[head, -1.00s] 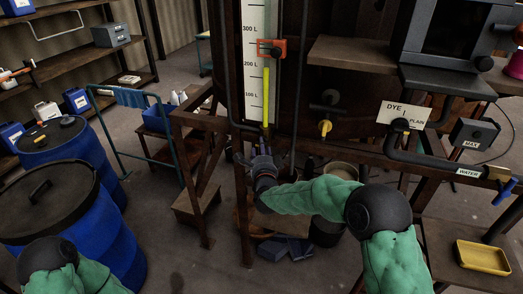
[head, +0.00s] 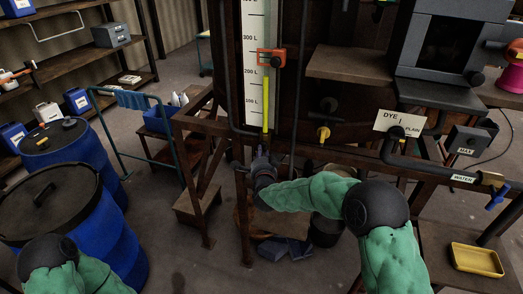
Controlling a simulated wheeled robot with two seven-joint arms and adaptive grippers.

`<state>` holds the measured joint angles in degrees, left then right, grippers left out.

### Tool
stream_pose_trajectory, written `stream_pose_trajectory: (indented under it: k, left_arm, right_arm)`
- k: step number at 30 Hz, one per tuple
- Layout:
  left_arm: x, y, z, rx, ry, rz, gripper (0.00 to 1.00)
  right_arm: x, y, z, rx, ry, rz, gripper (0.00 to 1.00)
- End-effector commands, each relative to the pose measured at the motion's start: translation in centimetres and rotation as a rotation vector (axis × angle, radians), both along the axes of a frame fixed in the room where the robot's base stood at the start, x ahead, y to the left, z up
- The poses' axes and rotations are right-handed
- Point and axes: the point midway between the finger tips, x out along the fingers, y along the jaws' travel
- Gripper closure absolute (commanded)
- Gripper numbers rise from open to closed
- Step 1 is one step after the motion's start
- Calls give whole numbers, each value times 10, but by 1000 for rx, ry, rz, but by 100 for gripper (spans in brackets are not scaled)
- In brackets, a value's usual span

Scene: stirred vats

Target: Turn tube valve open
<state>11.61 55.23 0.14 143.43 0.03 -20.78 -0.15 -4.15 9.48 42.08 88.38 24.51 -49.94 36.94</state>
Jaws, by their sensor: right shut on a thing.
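The level tube (head: 265,105) stands upright beside a white litre scale (head: 254,60) in the upper middle of the head view. It holds yellow liquid to just below the 200 L mark. The tube valve is at the tube's foot, largely hidden by my right gripper (head: 262,155). My right gripper is shut there, apparently on the valve's handle, and its fingers are small and dark. How far the valve is turned cannot be made out. My left gripper is out of view; only part of my left arm shows at the lower left.
An orange marker clamp (head: 271,58) sits on the scale. A yellow-handled valve (head: 323,133) is on the vat to the right. A dark wooden frame post (head: 243,215) stands close left of my right gripper. Blue drums (head: 112,230) fill the lower left.

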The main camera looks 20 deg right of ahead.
Motion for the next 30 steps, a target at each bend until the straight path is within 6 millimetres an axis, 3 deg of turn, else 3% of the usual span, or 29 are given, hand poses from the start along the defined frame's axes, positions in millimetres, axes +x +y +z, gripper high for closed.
stream_pose_trajectory:
  k: [1, 30]
  left_arm:
    - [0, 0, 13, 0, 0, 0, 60]
    - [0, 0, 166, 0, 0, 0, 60]
  right_arm:
    - [0, 1, 5, -37, 29, 2, 100]
    - [1, 3, 12, -788, 537, 3, 100]
